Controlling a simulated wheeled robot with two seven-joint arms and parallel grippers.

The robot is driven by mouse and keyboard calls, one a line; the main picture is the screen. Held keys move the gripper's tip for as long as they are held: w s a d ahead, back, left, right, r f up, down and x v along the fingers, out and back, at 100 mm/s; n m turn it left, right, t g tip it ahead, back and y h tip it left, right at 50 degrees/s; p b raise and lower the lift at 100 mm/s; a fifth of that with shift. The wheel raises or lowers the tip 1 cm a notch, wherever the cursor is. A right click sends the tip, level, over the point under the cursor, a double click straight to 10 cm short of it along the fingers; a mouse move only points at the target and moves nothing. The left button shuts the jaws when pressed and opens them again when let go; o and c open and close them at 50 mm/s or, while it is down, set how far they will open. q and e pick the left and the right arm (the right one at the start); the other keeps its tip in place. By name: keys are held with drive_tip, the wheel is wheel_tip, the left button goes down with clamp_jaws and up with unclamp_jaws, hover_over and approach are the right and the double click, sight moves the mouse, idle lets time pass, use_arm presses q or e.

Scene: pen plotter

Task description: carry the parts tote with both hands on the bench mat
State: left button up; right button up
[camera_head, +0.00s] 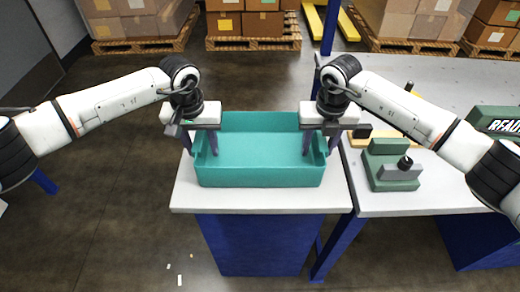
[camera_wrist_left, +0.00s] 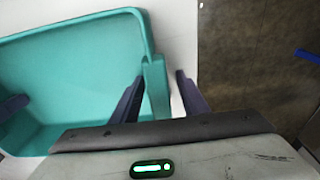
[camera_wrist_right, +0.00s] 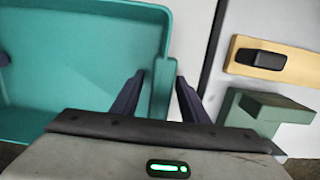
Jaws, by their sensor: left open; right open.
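The parts tote (camera_head: 262,174) is a teal open bin that looks empty, standing on a small white-topped stand with blue sides. My left gripper (camera_head: 200,145) is open at the tote's left end, with one finger inside and one outside the wall. In the left wrist view the tote (camera_wrist_left: 70,75) shows its end wall between the fingers (camera_wrist_left: 158,98), with a gap to the outer finger. My right gripper (camera_head: 321,144) is open around the right end wall, which also stands between its fingers in the right wrist view (camera_wrist_right: 160,95). I see no bench mat clearly.
A long grey bench (camera_head: 440,85) adjoins the stand on the right. On it are a green fixture with a grey block (camera_head: 392,170), a wooden board with a black piece (camera_wrist_right: 265,60), and a green lettered box (camera_head: 496,121). Pallets of boxes (camera_head: 252,25) stand behind.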

sight(199, 135)
use_arm(q)
clamp_jaws()
use_arm(e)
clamp_jaws()
use_arm(q)
drive_tip(key=shift+r, duration=0.15)
use_arm(e)
drive_tip(key=shift+r, duration=0.15)
